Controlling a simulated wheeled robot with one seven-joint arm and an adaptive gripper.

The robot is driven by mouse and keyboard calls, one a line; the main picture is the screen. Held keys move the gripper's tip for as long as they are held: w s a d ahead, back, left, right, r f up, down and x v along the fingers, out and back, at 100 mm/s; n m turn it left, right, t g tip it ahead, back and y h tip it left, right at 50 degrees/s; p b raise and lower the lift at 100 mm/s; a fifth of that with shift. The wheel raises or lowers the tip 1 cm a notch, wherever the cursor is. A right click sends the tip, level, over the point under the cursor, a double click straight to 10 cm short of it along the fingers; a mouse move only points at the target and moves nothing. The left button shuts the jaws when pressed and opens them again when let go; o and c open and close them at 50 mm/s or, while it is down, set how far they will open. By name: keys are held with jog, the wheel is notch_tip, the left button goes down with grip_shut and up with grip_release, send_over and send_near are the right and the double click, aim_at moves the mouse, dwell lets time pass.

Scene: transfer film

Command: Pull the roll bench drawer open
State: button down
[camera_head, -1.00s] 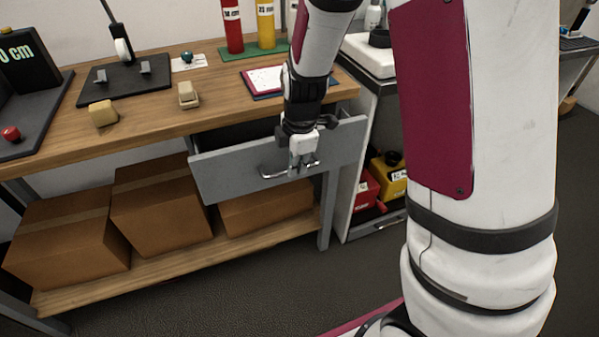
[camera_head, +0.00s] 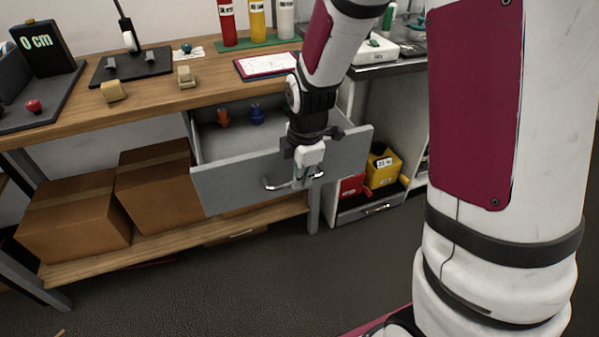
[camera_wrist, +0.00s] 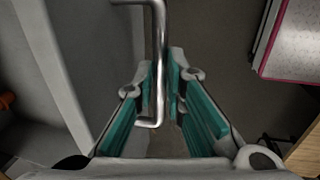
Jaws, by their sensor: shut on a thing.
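The grey roll bench drawer (camera_head: 228,185) stands well out from under the wooden bench top. Its inside shows, with an orange piece (camera_head: 223,118) and a blue piece (camera_head: 257,114) in it. My gripper (camera_head: 303,180) is at the drawer front, shut on the metal bar handle (camera_head: 278,184). In the wrist view the handle (camera_wrist: 155,60) runs between my two teal-padded fingers (camera_wrist: 162,98), with the drawer front at the left. My wrist hides part of the drawer's right side in the head view.
The wooden bench top (camera_head: 150,105) carries blocks, a dark stand and coloured cylinders. Cardboard boxes (camera_head: 75,215) sit on the lower shelf. Red and yellow bins (camera_head: 383,165) stand in the right cabinet. The dark floor (camera_head: 230,285) before the drawer is clear.

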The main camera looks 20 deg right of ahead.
jog(key=c, duration=1.7)
grip_release()
jog(key=shift+o, duration=0.2)
jog(key=shift+r, duration=0.1)
notch_tip(320, 180, up, 12)
jog(key=s, duration=0.2)
jog(key=shift+s+f, duration=0.2)
jog(key=shift+f, duration=0.05)
